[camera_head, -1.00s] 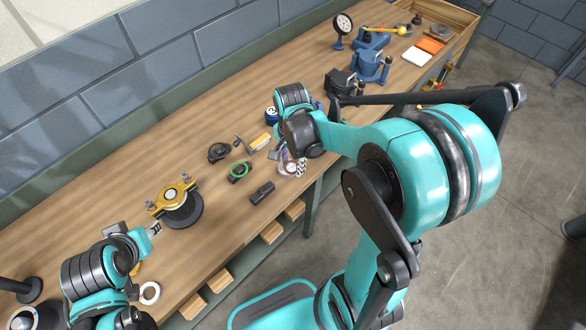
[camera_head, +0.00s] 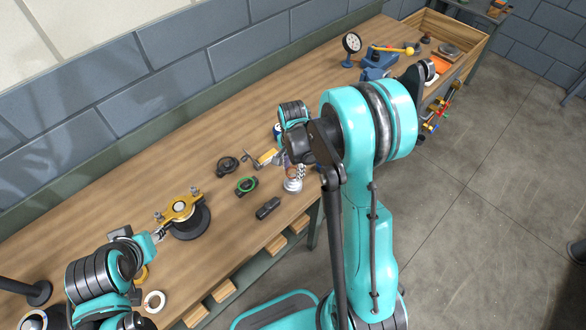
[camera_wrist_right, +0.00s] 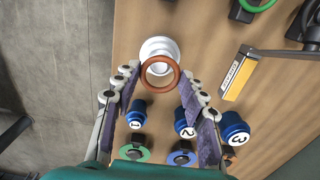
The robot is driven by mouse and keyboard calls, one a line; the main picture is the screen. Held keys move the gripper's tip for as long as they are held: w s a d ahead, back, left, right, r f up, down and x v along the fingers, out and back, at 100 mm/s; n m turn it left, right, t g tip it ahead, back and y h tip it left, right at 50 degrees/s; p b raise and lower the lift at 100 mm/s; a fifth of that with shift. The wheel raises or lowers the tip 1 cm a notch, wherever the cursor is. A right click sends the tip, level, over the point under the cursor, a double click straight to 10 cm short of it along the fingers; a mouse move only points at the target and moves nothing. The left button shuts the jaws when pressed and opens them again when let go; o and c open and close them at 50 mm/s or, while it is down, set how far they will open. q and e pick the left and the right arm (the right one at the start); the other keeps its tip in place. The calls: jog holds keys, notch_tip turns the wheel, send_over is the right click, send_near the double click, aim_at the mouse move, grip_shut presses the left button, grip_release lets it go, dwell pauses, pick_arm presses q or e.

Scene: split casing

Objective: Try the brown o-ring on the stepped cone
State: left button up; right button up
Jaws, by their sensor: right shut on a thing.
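The brown o-ring (camera_wrist_right: 147,73) is between the fingertips of my right gripper (camera_wrist_right: 157,77), which is shut on it. The white stepped cone (camera_wrist_right: 158,48) stands on the bench, directly behind the ring in the right wrist view. The ring overlaps the cone's small end in that view; I cannot tell whether it touches or encircles it. In the head view the cone (camera_head: 293,185) shows low beside my right gripper, partly covered. My left gripper (camera_head: 159,235) is beside the gold-topped casing (camera_head: 181,207); its fingers are too small to judge.
Blue pegs numbered 1 (camera_wrist_right: 136,117), 2 (camera_wrist_right: 185,122) and 3 (camera_wrist_right: 234,127) stand near my right fingers. A yellow labelled tool (camera_wrist_right: 245,77) lies to their right. A black part with a green ring (camera_head: 246,186) and a black block (camera_head: 268,208) lie left of the cone.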

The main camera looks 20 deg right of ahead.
aim_at(293, 175)
jog(key=shift+f, duration=0.1)
dwell(0.3)
jog(key=shift+f+b, duration=0.9)
jog(key=shift+b, duration=0.05)
jog(key=shift+b, duration=0.3)
dwell(0.7)
jog(key=shift+f+b, duration=0.75)
jog(key=o, duration=0.8)
jog(key=shift+r, duration=0.15)
notch_tip(293, 175, up, 9)
jog(key=p, duration=0.6)
dwell(0.4)
